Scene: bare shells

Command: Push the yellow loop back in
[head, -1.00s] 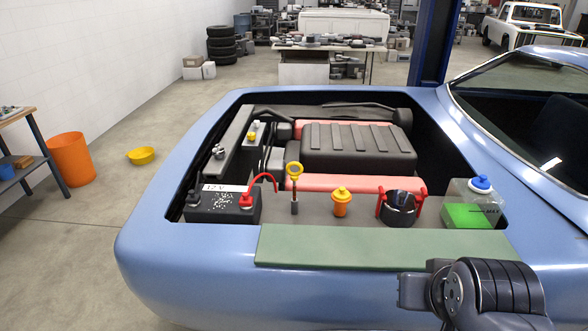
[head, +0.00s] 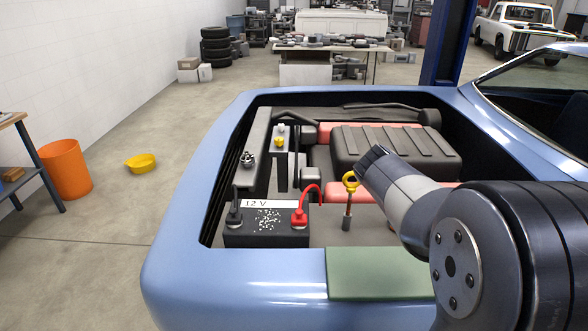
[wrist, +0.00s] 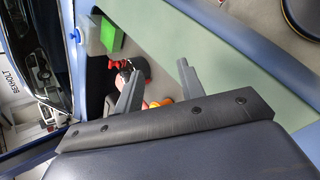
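The yellow loop (head: 350,182) tops a thin upright rod that stands out of a dark grey tube (head: 346,224), right of the battery. A length of brown rod shows between the loop and the tube. My arm reaches in from the right in the head view, and its dark end appears right beside the loop; contact cannot be told. My gripper (wrist: 158,82) shows in the wrist view with two grey fingers apart and nothing held between them. I cannot make out the loop for certain in the wrist view; a small orange-yellow patch (wrist: 161,102) shows between the fingers.
The black 12 V battery (head: 266,226) with a red cable (head: 308,190) stands left of the tube. A black ribbed cover (head: 392,148) lies behind. A green panel (head: 375,272) lies at the front edge. The green-filled reservoir (wrist: 111,36) shows in the wrist view.

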